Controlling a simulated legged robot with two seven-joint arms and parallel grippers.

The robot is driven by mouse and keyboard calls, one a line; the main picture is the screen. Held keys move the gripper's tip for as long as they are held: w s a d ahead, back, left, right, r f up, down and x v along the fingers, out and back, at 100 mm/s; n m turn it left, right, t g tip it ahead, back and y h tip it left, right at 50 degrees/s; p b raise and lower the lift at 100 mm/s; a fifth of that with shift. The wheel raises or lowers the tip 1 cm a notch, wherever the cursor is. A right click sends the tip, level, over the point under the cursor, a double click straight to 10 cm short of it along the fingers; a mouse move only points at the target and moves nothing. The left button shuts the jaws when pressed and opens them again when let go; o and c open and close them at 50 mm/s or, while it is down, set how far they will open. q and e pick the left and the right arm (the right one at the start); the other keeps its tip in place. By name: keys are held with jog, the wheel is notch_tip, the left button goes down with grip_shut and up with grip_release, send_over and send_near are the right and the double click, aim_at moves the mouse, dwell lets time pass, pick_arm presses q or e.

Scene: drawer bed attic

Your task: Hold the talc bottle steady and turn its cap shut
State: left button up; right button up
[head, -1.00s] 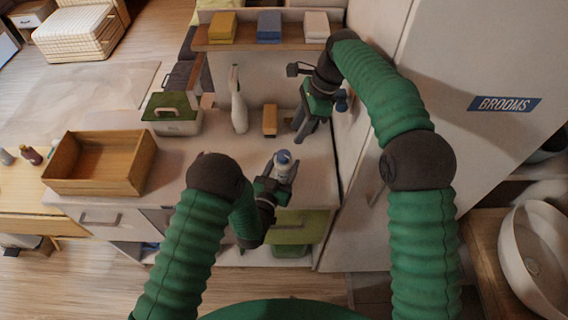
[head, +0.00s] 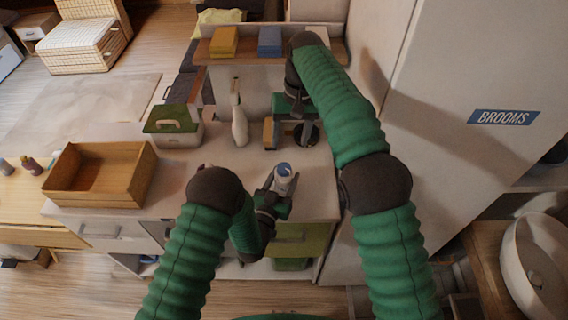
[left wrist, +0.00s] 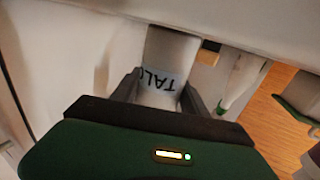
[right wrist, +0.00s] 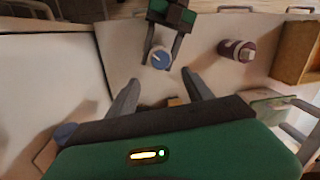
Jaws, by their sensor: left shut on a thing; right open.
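The talc bottle (head: 284,184) is white with a blue cap (head: 284,169) on top, above the front part of the counter. Its TALC label shows in the left wrist view (left wrist: 160,78). My left gripper (head: 279,187) is shut around the bottle's body. My right gripper (head: 300,137) is open and empty, behind the bottle and apart from it. In the right wrist view the cap (right wrist: 160,57), with a pale line on its top, lies just beyond my open right fingertips (right wrist: 162,84). I cannot tell how tightly the cap sits.
A white spray bottle (head: 239,124) and a wooden block (head: 269,133) stand behind. A green-lidded box (head: 173,125) and a wooden tray (head: 140,172) are on the left. A maroon-and-white bottle (right wrist: 236,50) shows in the right wrist view. The tall broom cabinet (head: 440,130) bounds the right.

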aim_at(284, 166)
jog(key=f+n, duration=0.2)
jog(key=f, duration=0.1)
jog(key=a+f+n+h, duration=0.1)
jog(key=f+n, duration=0.2)
jog(key=f, duration=0.1)
jog(key=f+n, duration=0.3)
jog(key=shift+s+a+f, duration=0.25)
jog(key=shift+a+f, duration=0.05)
jog(key=shift+f, duration=0.1)
grip_shut()
